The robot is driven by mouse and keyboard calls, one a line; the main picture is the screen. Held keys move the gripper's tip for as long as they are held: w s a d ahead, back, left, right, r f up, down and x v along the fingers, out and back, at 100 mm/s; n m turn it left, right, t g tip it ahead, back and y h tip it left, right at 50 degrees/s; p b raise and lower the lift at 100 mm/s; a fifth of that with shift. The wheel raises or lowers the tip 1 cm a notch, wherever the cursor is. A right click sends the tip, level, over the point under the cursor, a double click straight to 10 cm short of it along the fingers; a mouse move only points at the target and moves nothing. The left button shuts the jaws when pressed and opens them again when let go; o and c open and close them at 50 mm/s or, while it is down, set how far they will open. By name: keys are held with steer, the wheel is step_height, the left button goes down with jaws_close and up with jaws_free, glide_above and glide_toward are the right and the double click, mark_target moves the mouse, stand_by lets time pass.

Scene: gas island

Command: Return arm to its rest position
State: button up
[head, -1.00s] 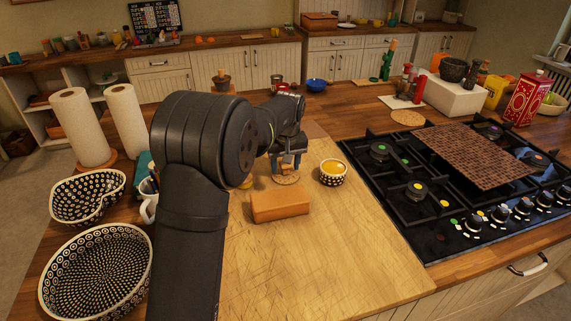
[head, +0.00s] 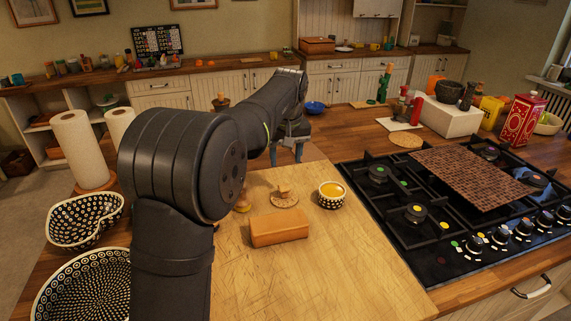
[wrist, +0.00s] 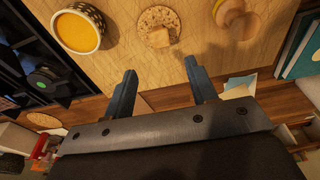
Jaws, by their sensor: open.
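My gripper (head: 287,154) is open and empty, raised above the far end of the light wooden board (head: 330,275). In the wrist view my gripper (wrist: 160,82) shows two dark fingers apart with nothing between them. Beyond the fingertips there are a round cork-like coaster (wrist: 160,22) with a small block on it, and a patterned bowl of yellow content (wrist: 80,30). In the head view the coaster (head: 284,200) and the bowl (head: 331,196) stand on the board, nearer the camera than my gripper.
A tan block (head: 279,228) lies on the board. The gas hob (head: 440,215) with a brown woven mat (head: 470,178) is on the right. Paper towel rolls (head: 80,150) and patterned dishes (head: 85,290) are on the left. The board's front part is clear.

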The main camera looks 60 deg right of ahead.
mark_target(284, 187)
stand_by(0.3)
steer(key=f, duration=0.4)
steer(key=w+d+f, duration=0.1)
steer(key=f, duration=0.7)
steer(key=shift+w+d+f, duration=0.15)
steer(key=shift+f, duration=0.15)
step_height(284, 187, up, 3)
steer(key=shift+r, duration=0.65)
